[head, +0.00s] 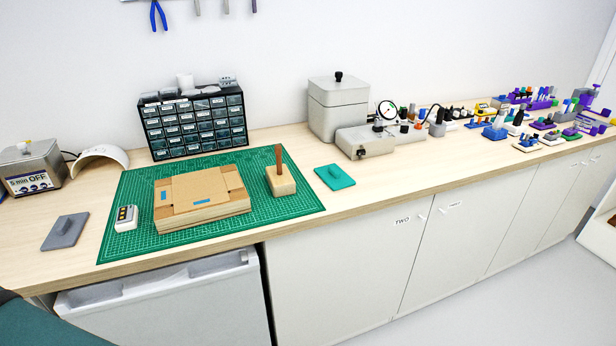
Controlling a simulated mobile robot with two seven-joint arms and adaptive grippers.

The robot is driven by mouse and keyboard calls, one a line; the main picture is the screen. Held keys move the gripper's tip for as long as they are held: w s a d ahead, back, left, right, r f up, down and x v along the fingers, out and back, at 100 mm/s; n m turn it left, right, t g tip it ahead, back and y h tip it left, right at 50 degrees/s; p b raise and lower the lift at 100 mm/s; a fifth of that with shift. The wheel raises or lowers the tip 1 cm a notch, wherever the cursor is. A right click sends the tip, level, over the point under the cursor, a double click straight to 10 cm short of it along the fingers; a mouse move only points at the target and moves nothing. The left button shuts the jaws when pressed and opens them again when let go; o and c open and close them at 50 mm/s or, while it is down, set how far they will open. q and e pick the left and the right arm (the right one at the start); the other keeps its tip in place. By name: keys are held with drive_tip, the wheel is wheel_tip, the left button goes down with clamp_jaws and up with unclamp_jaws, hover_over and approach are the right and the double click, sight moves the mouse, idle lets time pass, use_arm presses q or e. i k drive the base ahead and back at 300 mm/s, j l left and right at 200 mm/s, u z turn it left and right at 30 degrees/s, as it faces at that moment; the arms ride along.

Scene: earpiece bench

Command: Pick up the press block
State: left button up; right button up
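The press block (282,184) appears to be the pale wooden block with a brown upright handle. It stands upright on the right part of the green cutting mat (272,219), to the right of a flat wooden box (206,216). The box has a brown cardboard-like top with blue marks. Nothing touches the press block. Neither of my grippers shows in the head view.
A teal plate with a knob (335,177) lies right of the mat. A grey plate with a knob (65,231) and a small device (126,217) sit at left. A drawer cabinet (196,126) stands behind. Bare bench lies in front of the teal plate.

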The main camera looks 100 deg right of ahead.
sight(281, 182)
drive_tip(key=z, duration=3.1)
drive_tip(key=i+l+z, duration=0.2)
drive_tip(key=j, duration=0.1)
